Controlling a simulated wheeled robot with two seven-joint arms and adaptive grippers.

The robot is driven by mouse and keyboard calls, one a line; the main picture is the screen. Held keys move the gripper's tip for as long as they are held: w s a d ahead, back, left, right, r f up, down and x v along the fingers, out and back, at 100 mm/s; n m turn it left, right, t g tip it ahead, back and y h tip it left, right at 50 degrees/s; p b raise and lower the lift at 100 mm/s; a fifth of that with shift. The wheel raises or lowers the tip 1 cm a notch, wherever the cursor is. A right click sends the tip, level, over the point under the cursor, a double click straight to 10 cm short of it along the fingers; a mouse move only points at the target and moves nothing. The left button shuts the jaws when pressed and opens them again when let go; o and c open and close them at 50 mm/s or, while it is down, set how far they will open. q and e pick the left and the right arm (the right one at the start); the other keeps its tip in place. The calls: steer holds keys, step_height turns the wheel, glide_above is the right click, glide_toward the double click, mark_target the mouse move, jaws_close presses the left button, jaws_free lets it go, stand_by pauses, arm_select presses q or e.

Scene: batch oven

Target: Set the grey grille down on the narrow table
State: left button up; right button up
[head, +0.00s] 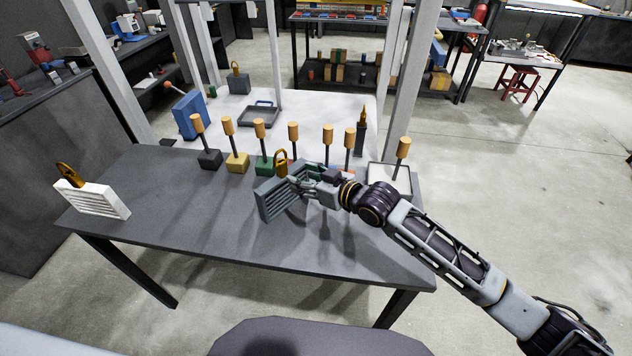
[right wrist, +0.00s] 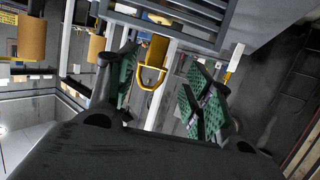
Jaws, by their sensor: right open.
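The grey grille (head: 268,203) is a slatted block with a yellow loop handle (head: 281,158). It stands upright, slightly turned, over the middle of the dark grey narrow table (head: 190,225) and appears to rest on it. My right gripper (head: 300,182) is at the grille's right side, open. In the right wrist view, the open fingers (right wrist: 160,95) spread to both sides of the yellow handle, with the grille's slats (right wrist: 185,15) beyond. I cannot tell whether the fingers touch it. My left gripper is not in view.
A white grille (head: 97,200) with an orange handle stands at the table's left end. Several wooden-handled coloured blocks, such as the yellow one (head: 236,162), line the far edge. A white tray (head: 376,188) is at the right. The table's left-middle and front are clear.

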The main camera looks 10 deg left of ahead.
steer(key=shift+v, duration=2)
steer(key=shift+s+f, duration=0.1)
